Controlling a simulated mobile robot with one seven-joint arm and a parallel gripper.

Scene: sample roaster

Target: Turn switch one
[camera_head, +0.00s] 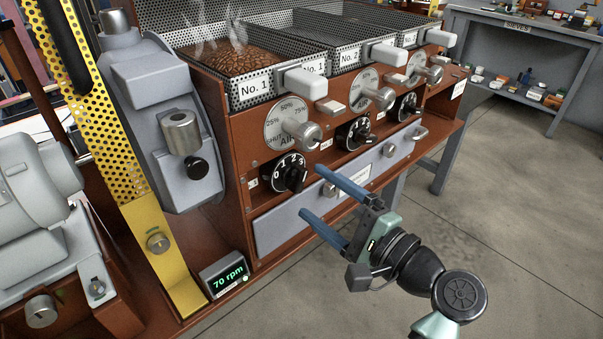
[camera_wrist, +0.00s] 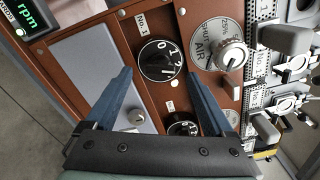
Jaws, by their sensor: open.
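Switch one is a round black dial (camera_head: 290,174) with white numbers, low on the front of the leftmost brown roaster unit. It also shows in the wrist view (camera_wrist: 160,60), beside a small "No. 1" label (camera_wrist: 141,22). My gripper (camera_head: 311,192) has its two blue fingers spread and empty, pointing at the panel just in front of and to the right of the dial. In the wrist view, the dial lies between and beyond the fingertips (camera_wrist: 158,74). I cannot tell whether the fingers touch anything.
A silver air knob (camera_head: 308,134) sticks out above the dial. Similar dials (camera_head: 355,133) (camera_head: 405,107) sit further right. A grey drawer front (camera_head: 310,205) lies below. A yellow perforated strip (camera_head: 160,245) and a "70 rpm" display (camera_head: 223,279) stand left. Open floor lies right.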

